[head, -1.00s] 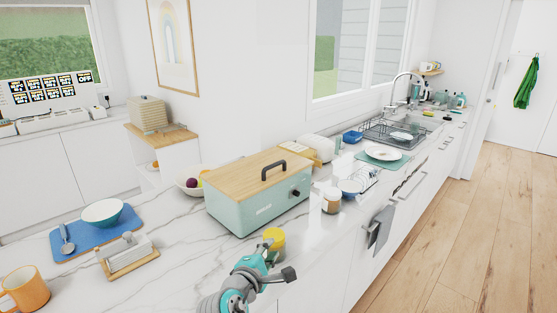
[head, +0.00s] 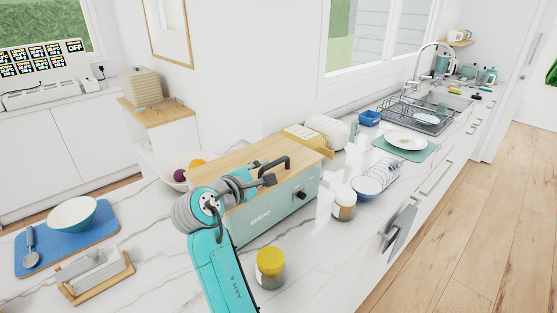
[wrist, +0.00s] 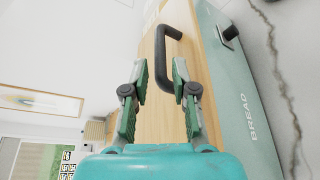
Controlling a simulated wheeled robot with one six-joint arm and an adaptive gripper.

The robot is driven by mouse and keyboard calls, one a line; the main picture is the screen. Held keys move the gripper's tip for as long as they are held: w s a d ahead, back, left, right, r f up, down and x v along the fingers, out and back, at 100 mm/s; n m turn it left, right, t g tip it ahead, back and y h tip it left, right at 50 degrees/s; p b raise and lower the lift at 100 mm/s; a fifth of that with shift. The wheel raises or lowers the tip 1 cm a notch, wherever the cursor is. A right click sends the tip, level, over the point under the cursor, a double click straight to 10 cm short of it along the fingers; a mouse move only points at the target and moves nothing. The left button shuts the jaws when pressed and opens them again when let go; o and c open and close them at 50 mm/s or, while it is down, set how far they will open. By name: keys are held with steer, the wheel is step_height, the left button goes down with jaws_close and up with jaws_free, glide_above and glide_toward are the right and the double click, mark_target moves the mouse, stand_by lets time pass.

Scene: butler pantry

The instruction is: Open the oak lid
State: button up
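The bread bin (head: 292,205) is pale green with a dark knob on its front, and stands on the marble counter. Its oak lid (head: 238,152) lies flat and shut on top; the wrist view shows its wood surface (wrist: 152,112) too. A black bar handle (head: 284,161) rises from the lid. My gripper (head: 266,178) is over the lid, close to the handle. In the wrist view my gripper (wrist: 160,72) has its fingers apart, and the handle (wrist: 163,60) appears between and beyond the tips. I cannot tell whether they touch it.
A yellow-lidded jar (head: 270,268) and a second jar (head: 344,204) stand before the bin. A fruit bowl (head: 172,174) is behind its left end. A napkin holder (head: 95,276) is at left.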

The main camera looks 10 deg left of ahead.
mark_target(274, 165)
steer(key=x, duration=0.8)
steer(key=shift+w, duration=0.1)
jaws_close()
